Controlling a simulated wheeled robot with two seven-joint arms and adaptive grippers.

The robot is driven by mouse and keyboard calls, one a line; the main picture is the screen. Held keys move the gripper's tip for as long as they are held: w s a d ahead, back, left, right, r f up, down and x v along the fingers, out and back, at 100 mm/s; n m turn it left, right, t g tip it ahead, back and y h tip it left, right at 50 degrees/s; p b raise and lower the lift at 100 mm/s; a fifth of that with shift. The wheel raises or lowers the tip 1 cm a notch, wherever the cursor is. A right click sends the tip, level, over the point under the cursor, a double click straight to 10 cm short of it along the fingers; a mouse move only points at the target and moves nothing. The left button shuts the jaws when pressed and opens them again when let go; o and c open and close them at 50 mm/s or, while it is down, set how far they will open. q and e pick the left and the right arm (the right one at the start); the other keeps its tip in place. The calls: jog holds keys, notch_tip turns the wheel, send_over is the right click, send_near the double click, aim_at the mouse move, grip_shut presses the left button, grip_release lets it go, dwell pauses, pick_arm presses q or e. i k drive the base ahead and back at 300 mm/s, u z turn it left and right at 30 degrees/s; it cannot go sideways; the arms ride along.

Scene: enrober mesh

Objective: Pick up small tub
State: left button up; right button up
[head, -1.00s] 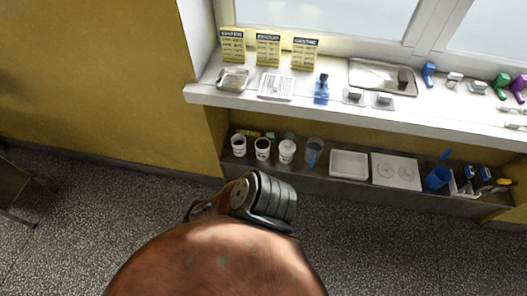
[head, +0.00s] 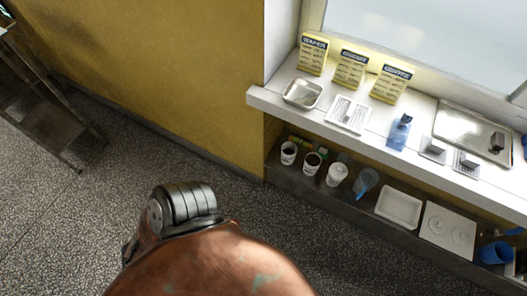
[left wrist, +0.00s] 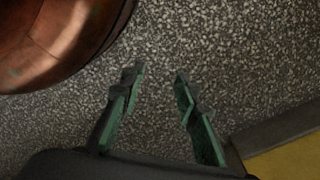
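Three small white tubs stand in a row at the left end of the lower shelf in the head view: a left one with dark contents (head: 288,153), a middle one with dark contents (head: 312,163) and a right one that looks white on top (head: 337,175). I cannot tell which is the small tub of the task. My left gripper (left wrist: 158,73) is open and empty over the speckled floor in the left wrist view, with no tub between its fingers. My right gripper is not in view.
The lower shelf also holds a clear bluish container (head: 365,181), a white tray (head: 399,207) and a white plate (head: 447,229). The white sill (head: 268,99) overhangs it, bearing yellow cards (head: 351,69) and a metal tray (head: 302,93). A dark rack (head: 45,105) stands far left. Floor between is clear.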

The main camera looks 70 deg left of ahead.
aim_at(312, 163)
jog(key=z, duration=1.15)
jog(key=i, duration=1.7)
jog(key=u, duration=3.15)
